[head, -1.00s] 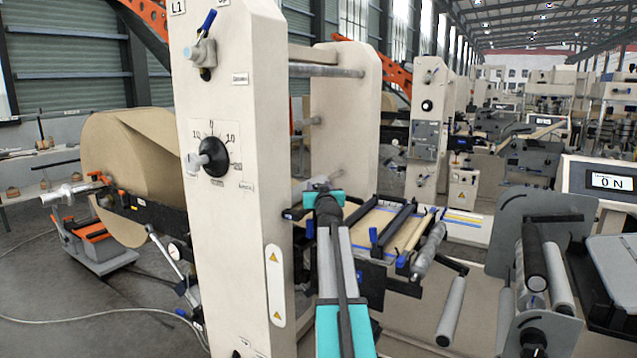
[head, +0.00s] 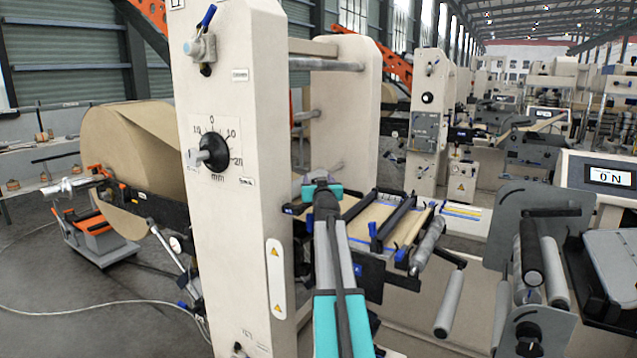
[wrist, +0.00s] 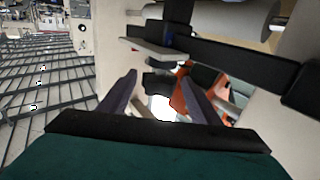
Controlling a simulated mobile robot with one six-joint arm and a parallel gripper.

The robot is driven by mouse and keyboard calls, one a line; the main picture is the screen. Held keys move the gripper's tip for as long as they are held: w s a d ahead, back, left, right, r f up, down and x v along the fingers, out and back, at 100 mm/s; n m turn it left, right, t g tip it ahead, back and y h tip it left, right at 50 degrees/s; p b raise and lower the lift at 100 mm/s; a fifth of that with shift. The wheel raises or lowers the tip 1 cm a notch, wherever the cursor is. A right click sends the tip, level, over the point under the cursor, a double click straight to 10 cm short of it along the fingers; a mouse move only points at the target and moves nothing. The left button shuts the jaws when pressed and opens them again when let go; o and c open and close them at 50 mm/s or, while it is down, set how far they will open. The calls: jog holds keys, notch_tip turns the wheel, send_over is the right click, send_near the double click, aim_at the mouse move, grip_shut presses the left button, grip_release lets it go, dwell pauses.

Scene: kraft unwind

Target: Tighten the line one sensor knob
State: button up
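My gripper (wrist: 158,88) shows in the wrist view with its two dark fingers spread apart and nothing between them. In the head view my wrist hides the fingers, just right of the tall cream line-one post (head: 228,220). A small dark block with a blue spot (head: 288,209) sits beside the post, left of my wrist. In the wrist view a dark bar (wrist: 240,62) carries a grey plate (wrist: 160,48) and a small blue part (wrist: 168,37), beyond the fingertips and apart from them. I cannot tell which part is the sensor knob.
The post bears a black dial (head: 213,153) with a millimetre scale and a blue-handled valve (head: 207,18). A kraft roll (head: 130,150) stands behind it at left. A roller table (head: 405,230) lies right of my wrist. Floor at left is open, with a hose.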

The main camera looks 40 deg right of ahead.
jog(key=shift+d+f, duration=0.1)
jog(key=shift+f, duration=0.05)
jog(key=shift+s, duration=0.1)
jog(key=shift+s, duration=0.1)
jog(key=b+v, duration=0.3)
jog(key=v, duration=1)
jog(key=shift+s+a+b, duration=0.15)
jog(key=shift+a+b, duration=0.05)
jog(key=shift+b, duration=0.2)
dwell(0.7)
